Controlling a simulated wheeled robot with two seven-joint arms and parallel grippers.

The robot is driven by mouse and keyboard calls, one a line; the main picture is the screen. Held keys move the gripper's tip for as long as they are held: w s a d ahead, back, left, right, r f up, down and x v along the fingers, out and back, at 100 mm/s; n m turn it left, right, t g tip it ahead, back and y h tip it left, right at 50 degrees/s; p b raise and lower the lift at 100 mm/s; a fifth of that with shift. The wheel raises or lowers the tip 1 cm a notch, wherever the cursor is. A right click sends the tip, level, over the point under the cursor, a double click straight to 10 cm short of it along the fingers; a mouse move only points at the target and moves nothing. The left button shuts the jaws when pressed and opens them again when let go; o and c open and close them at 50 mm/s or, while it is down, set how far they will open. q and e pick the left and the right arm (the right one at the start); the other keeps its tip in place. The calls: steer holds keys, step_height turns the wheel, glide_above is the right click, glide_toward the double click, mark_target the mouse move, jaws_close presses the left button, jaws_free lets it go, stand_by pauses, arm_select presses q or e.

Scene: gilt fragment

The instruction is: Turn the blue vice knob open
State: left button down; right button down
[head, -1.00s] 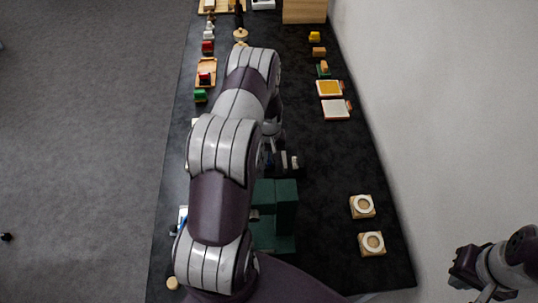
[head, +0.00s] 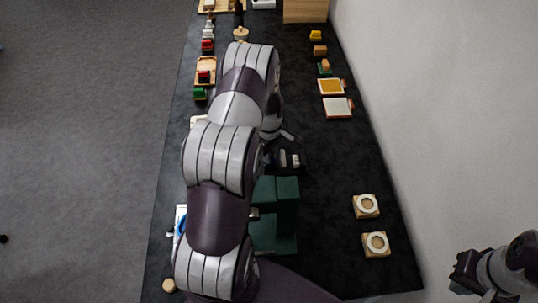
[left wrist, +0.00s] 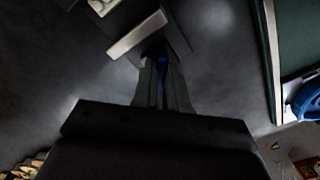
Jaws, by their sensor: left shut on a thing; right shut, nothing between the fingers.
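The vice is a dark block with pale jaw pieces (head: 292,160), right of my left arm in the head view. Its pale jaws (left wrist: 138,34) show at the top of the left wrist view. The blue knob (left wrist: 162,66) is a small blue strip between the fingers of my left gripper (left wrist: 162,78), which is shut on it. The fingers hide most of the knob. In the head view my arm hides that grip. My right gripper (head: 464,272) is shut and empty at the lower right, away from the vice.
A dark green block (head: 275,215) stands just nearer than the vice. A blue ring-like thing (head: 180,224) lies left of my arm. The black table (head: 335,165) is clear between.

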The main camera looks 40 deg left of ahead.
arm_select(q)
steer(key=n+b, duration=0.1)
steer(key=n, duration=0.4)
steer(key=shift+r+n, duration=0.1)
steer(key=shift+n, duration=0.3)
steer(key=shift+w, duration=0.1)
stand_by(0.3)
steer(key=c, duration=1.3)
jaws_free()
steer(key=shift+c, duration=0.2)
steer(key=shift+o, duration=0.9)
steer(key=shift+d, duration=0.15)
steer(key=shift+r, duration=0.1)
steer(key=shift+r+b, duration=0.35)
step_height(320, 180, up, 12)
steer(key=b, duration=0.2)
steer(key=shift+f, duration=0.1)
